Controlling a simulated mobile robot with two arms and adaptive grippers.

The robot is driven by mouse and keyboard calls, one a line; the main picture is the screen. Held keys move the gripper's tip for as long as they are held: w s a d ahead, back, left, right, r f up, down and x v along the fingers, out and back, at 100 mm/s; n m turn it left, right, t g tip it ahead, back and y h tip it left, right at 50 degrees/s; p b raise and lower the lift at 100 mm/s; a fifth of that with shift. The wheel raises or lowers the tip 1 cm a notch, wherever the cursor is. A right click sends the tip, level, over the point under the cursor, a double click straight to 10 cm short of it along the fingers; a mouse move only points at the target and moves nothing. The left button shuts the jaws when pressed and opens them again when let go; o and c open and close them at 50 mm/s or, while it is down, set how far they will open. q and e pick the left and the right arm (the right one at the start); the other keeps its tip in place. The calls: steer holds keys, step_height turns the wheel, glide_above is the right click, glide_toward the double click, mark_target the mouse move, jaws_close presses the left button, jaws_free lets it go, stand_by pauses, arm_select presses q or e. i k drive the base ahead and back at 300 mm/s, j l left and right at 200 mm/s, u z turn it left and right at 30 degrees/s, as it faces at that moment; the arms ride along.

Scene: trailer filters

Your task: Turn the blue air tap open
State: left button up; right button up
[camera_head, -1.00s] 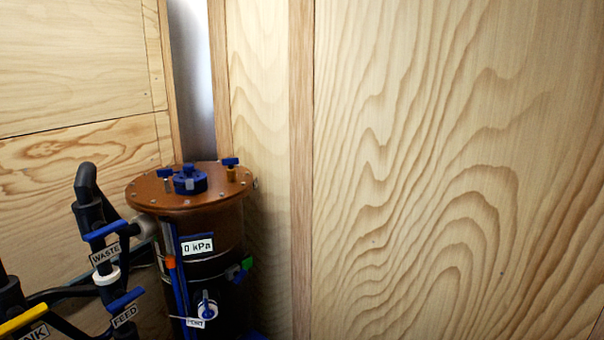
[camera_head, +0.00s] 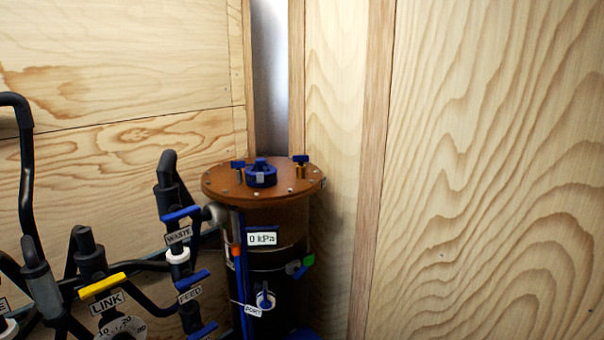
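A dark cylindrical filter vessel (camera_head: 277,280) with a round orange-brown lid (camera_head: 222,184) stands left of centre in the head view. On the lid are a small blue tap (camera_head: 238,164) at the left, a larger blue knob (camera_head: 261,175) in the middle, and a small blue tap on a brass stem (camera_head: 300,162) at the right. None of these shows an "air" label, so I cannot tell which is the air tap. A blue handle (camera_head: 294,266) sits on the vessel's right side beside a green part. Neither of my grippers is in view.
Black pipes at the left carry blue handles labelled WASTE (camera_head: 179,236) and FEED (camera_head: 190,291), and a yellow handle labelled LINK (camera_head: 107,302). Wooden walls (camera_head: 490,170) close in behind and right.

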mark_target(300, 159)
steer(key=i+l, duration=0.8)
steer(key=l+z, duration=0.05)
steer(key=l, duration=0.05)
